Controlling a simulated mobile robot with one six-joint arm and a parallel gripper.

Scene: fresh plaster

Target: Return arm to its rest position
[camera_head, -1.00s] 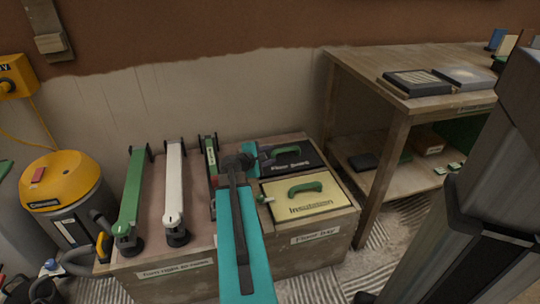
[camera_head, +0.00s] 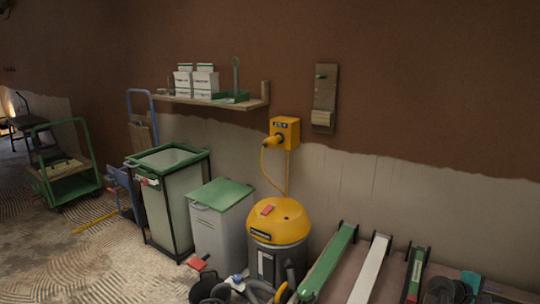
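Only a small dark and teal part of my arm (camera_head: 468,283) shows at the bottom right edge of the head view. It is in front of the low wooden bench top that carries long bars. The rest of the arm is below the picture. No gripper fingers can be made out, so I cannot see whether the gripper is open or holds anything.
A yellow-topped vacuum (camera_head: 280,220) stands left of a green bar (camera_head: 328,262) and a white bar (camera_head: 371,268). Two bins, one grey with a green lid (camera_head: 221,194), stand further left. A wall shelf (camera_head: 220,103) is above. Bare floor (camera_head: 60,255) lies at the lower left.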

